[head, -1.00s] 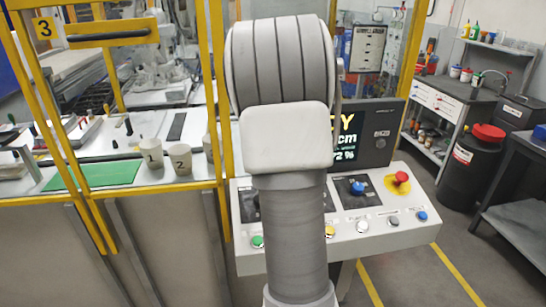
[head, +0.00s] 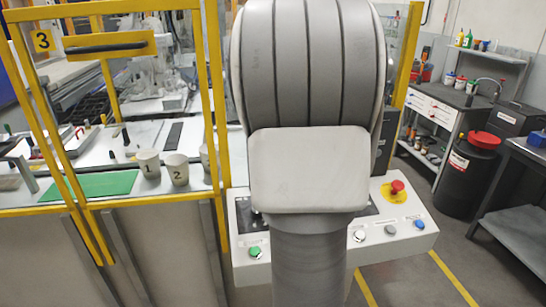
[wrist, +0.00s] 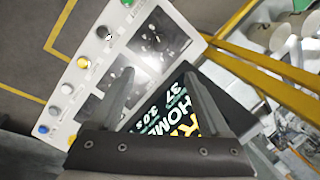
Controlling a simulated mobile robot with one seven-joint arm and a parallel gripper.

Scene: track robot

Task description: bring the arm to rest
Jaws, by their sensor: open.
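My arm stands folded up in the middle of the head view, its grey links close to the camera. My gripper (wrist: 158,75) shows only in the wrist view, with its two grey fingers apart and nothing between them. Below the fingers in that view are the white control panel (wrist: 135,50) and a dark display (wrist: 178,105) with yellow and green text, partly hidden by the gripper. In the head view the panel (head: 405,215) is partly covered by my arm, and the gripper itself is hidden.
A yellow-framed cell (head: 218,120) stands left, with numbered cups (head: 148,163) and a green mat (head: 105,185) inside. A red emergency button (head: 397,187) sits on the panel. A black barrel (head: 465,180) and benches stand right, with open floor between.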

